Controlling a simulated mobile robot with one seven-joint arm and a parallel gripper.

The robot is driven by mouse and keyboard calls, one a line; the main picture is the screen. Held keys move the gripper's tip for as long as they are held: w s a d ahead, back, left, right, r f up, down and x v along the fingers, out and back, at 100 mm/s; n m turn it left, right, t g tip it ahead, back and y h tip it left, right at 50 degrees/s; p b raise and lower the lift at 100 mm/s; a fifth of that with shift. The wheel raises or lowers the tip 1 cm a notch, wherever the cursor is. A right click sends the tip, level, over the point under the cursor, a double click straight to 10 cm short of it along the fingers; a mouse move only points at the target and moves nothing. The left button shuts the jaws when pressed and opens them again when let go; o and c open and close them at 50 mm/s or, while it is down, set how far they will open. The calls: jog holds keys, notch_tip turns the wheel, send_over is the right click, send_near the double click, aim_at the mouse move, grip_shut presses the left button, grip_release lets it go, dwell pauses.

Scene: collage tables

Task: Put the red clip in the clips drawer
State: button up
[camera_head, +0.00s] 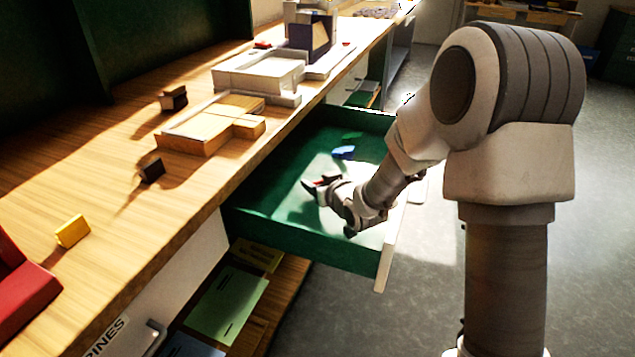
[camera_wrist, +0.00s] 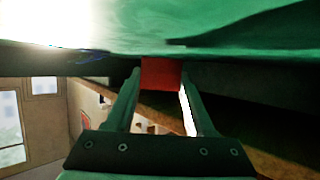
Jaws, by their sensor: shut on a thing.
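The open drawer (camera_head: 305,242) has a green inside and sticks out from the wooden counter in the head view. My gripper (camera_head: 320,184) is inside the drawer's outline, low over its floor. It is shut on the red clip (camera_wrist: 161,73), which sits between the two fingertips in the wrist view. In the head view only a little red shows at the fingertips. I cannot tell whether the clip touches the drawer floor. A blue clip (camera_head: 343,152) lies in the drawer beyond my gripper and shows as a blue shape in the wrist view (camera_wrist: 88,56).
The counter (camera_head: 105,165) holds a yellow block (camera_head: 72,231), dark blocks (camera_head: 151,170), a wooden tray (camera_head: 200,125), a white box (camera_head: 258,72) and a red object (camera_head: 22,290) at its left end. Another open compartment (camera_head: 252,256) with papers sits below. Floor at right is clear.

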jog(key=shift+f, duration=0.3)
jog(key=shift+r, duration=0.1)
jog(key=o, duration=1.3)
jog(key=shift+r+p, duration=0.5)
jog(key=shift+r, duration=0.05)
jog(key=p+v, duration=0.1)
jog(key=v, duration=0.5)
jog(key=shift+s+r+p, duration=0.1)
jog(key=shift+r+p, duration=0.15)
jog(key=shift+p, duration=0.15)
jog(key=shift+s+d+r, duration=0.1)
jog(key=shift+s+d, duration=0.2)
jog(key=shift+s, duration=0.2)
